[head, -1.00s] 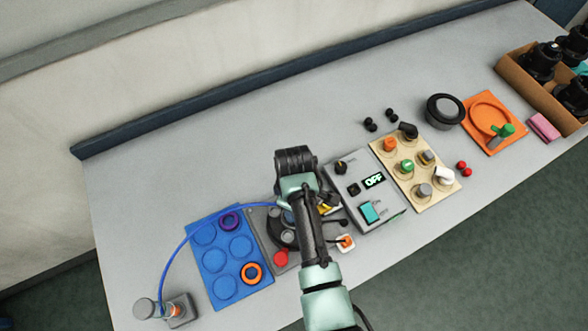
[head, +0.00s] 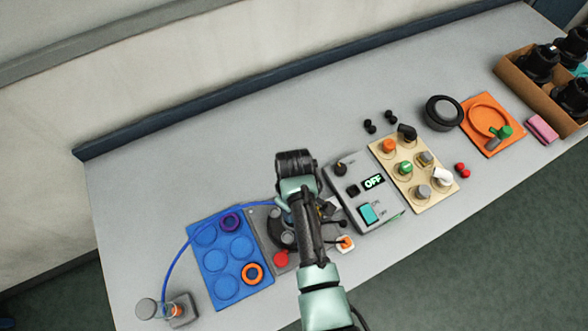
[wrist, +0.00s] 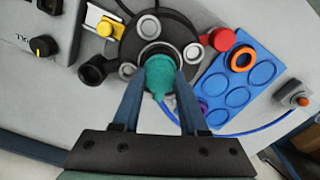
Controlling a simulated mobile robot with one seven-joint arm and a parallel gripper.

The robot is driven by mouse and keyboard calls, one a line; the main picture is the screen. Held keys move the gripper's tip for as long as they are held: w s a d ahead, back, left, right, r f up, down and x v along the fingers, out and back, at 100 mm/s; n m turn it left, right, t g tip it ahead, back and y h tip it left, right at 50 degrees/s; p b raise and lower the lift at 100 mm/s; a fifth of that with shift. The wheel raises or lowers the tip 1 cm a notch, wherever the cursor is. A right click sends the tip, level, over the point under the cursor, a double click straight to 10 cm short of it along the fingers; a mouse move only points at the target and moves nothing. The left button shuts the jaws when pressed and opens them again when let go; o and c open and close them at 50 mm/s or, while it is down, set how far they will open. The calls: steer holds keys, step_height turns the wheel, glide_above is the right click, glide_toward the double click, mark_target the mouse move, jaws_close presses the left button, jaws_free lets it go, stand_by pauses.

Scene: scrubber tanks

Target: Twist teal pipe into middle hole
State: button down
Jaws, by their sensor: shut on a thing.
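The teal pipe (wrist: 160,76) is between the fingers of my gripper (wrist: 160,92), which is shut on it, in the wrist view. The pipe is over the middle of a round dark tank top (wrist: 128,48). A pale ring (wrist: 158,48) shows just behind the pipe; the pipe covers the middle hole, so I cannot tell how deep it sits. Other pale-ringed ports (wrist: 149,27) surround the middle. In the head view my arm hides the pipe and most of the tank (head: 278,222).
A blue tray (head: 211,268) with an orange ring and a purple ring lies left of the tank. A red knob (wrist: 221,39) and a yellow knob (wrist: 104,29) flank the tank. A grey control box (head: 345,196) reading OFF stands close on the right. A blue hose (head: 168,255) arcs over the tray.

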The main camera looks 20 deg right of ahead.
steer(key=shift+m, duration=0.3)
steer(key=shift+m+p, duration=0.35)
steer(key=shift+m, duration=0.45)
steer(key=shift+f, duration=0.25)
steer(key=shift+w, duration=0.1)
steer(key=shift+c, duration=1.8)
jaws_free()
steer(key=o, duration=0.4)
steer(key=shift+c, duration=0.2)
